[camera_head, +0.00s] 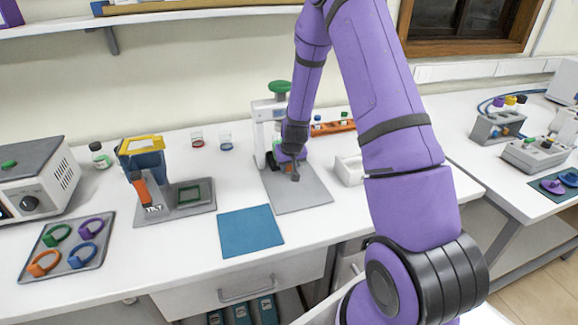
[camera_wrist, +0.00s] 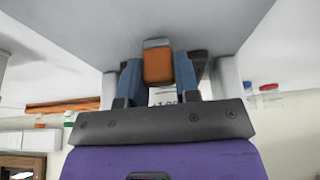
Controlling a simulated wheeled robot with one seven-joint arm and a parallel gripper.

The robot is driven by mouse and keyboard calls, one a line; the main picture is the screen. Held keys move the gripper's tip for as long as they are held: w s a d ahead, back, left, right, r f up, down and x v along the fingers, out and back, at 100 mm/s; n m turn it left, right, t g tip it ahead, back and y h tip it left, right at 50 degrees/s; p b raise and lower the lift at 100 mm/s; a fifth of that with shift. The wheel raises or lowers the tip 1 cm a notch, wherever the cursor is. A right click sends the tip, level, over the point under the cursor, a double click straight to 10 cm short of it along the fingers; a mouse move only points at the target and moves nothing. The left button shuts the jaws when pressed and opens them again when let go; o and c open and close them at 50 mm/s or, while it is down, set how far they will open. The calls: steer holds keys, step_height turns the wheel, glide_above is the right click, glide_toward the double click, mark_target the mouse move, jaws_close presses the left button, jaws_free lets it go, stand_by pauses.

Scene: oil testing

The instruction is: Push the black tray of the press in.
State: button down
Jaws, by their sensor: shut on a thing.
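The press (camera_head: 260,125) stands at the back middle of the bench, with a green knob (camera_head: 279,87) on top, a white frame and a grey base plate (camera_head: 305,194). My gripper (camera_head: 292,172) is low in front of the press, over the plate. In the wrist view my gripper (camera_wrist: 158,80) has its bluish fingers on either side of an orange block (camera_wrist: 158,66) with a grey end, and is shut on it. White uprights (camera_wrist: 224,76) show on both sides. I cannot clearly make out the black tray; my gripper and wrist hide the press's lower part.
A blue mat (camera_head: 250,231) lies front left of the press. A blue and yellow device (camera_head: 143,160) and a tray of coloured rings (camera_head: 68,250) stand further left. A white box (camera_head: 349,171) is close on the right; an orange rack (camera_head: 335,127) is behind.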

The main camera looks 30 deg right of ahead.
steer(key=shift+w+d+r, duration=0.1)
steer(key=shift+w, duration=0.15)
steer(key=c, duration=0.8)
jaws_free()
steer(key=shift+c, duration=0.2)
steer(key=v, duration=1)
steer(key=shift+s+r, duration=0.2)
steer(key=shift+r, duration=0.05)
